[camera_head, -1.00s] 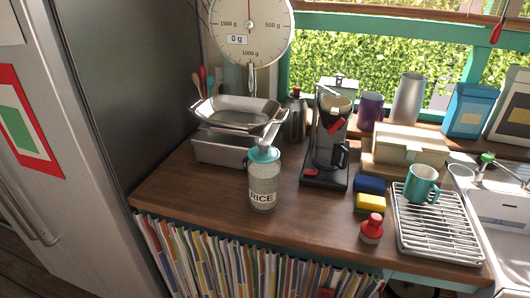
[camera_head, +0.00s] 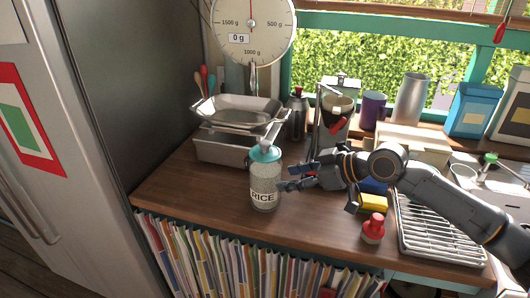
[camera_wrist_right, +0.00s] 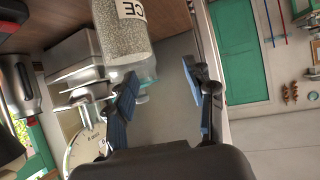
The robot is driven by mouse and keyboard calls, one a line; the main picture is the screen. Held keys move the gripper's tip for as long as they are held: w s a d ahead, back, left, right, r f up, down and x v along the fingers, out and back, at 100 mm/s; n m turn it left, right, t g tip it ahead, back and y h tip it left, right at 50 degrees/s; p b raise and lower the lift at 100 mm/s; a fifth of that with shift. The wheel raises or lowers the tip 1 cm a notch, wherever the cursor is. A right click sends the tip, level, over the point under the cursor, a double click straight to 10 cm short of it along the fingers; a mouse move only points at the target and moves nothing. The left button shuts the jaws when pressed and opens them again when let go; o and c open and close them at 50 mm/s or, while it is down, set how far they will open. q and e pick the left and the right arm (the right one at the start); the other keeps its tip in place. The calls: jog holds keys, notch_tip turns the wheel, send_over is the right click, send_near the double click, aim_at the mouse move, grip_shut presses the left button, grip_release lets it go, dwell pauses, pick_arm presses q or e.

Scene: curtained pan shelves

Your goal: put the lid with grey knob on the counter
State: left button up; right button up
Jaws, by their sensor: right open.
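The teal lid with the grey knob (camera_head: 264,154) sits on top of the glass rice jar (camera_head: 265,190). The jar stands upright on the wooden counter (camera_head: 218,205). My right gripper (camera_head: 297,177) is open and empty just right of the jar, its fingers pointing left towards it. In the right wrist view the jar (camera_wrist_right: 124,38) appears upside down, with its lid end near the open fingers (camera_wrist_right: 158,82). I cannot tell whether a finger touches it. My left gripper is not in view.
A scale with a metal tray (camera_head: 238,110) stands behind the jar. The coffee maker (camera_head: 333,120) is behind my right arm. A yellow sponge (camera_head: 373,202), red bottle (camera_head: 373,229) and dish rack (camera_head: 440,240) are to the right. The counter left of the jar is clear.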

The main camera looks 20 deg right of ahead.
jog(key=m+t, duration=0.1)
jog(key=t, duration=0.1)
send_near(265, 142)
jog(key=s+d, duration=0.3)
jog(key=p+x, duration=0.1)
jog(key=x, duration=0.2)
jog(key=p+x, duration=0.1)
jog(key=x, duration=0.1)
jog(key=r+p+x, duration=0.1)
jog(key=x, duration=0.2)
jog(key=shift+w+a+f, duration=0.1)
jog(key=shift+w+a, duration=0.3)
jog(key=p+x, duration=0.3)
jog(key=x, duration=0.1)
jog(key=shift+w+a, duration=0.1)
jog(key=shift+a, duration=0.2)
jog(key=shift+w+a+f+p, duration=0.25)
jog(key=shift+w+f+p, duration=0.05)
jog(key=shift+s+d, duration=0.1)
jog(key=c, duration=0.3)
grip_shut()
